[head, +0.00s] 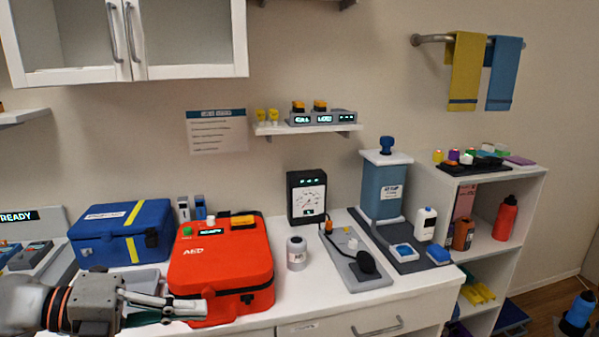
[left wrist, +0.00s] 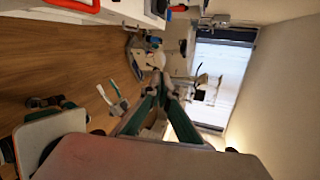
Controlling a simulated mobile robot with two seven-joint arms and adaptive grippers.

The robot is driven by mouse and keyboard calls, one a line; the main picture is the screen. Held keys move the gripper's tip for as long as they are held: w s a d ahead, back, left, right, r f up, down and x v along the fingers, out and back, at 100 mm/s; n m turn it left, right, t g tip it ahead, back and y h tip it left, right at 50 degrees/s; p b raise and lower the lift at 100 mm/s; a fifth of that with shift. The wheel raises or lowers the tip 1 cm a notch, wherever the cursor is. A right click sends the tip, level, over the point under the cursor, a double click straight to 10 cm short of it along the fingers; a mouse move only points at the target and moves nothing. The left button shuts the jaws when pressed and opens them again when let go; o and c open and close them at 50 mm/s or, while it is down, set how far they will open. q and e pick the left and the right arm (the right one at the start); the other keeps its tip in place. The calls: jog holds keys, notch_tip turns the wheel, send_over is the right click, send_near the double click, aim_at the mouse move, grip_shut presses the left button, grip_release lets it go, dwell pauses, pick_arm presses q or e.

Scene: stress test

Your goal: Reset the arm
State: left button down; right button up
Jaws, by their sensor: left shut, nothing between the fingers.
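My left gripper (head: 188,306) comes in from the lower left in the head view. It is shut and empty, its fingers pointing right, in front of the lower part of the red AED case (head: 225,258). I cannot tell whether it touches the case. In the left wrist view the fingers of my left gripper (left wrist: 162,92) come together at their tips, with the room and wooden floor beyond. My right gripper is not in view.
A blue case (head: 122,237) stands left of the AED case on the white counter (head: 327,301). A black gauge (head: 306,197), a small jar (head: 297,253) and a blue dispenser (head: 385,185) stand to the right. A low shelf unit (head: 491,213) adjoins the counter.

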pick_arm(q)
jog(key=w+a+f+n+t+y, duration=0.1)
jog(key=w+f+n+t, duration=0.1)
jog(key=f+n+t, duration=0.55)
jog(key=w+a+f+n+t+y, duration=0.15)
jog(key=f+n+t, duration=0.25)
jog(key=n, duration=0.6)
jog(key=s+a+f+n+g+y, duration=0.1)
jog(key=s+f+n+y, duration=0.2)
jog(key=f, duration=0.5)
jog(key=s+a+f+n+g+y, duration=0.1)
jog(key=s+f+n+y, duration=0.1)
jog(key=f+n+y, duration=0.45)
jog(key=s+d+f+n+g, duration=0.1)
jog(key=s+f+g, duration=0.1)
jog(key=s+f, duration=0.3)
jog(key=s+d+f+n+g+h, duration=0.1)
jog(key=s+f, duration=0.4)
jog(key=f, duration=0.5)
jog(key=shift+s+d+g, duration=0.15)
jog(key=shift+s+g, duration=0.15)
jog(key=shift+g, duration=0.25)
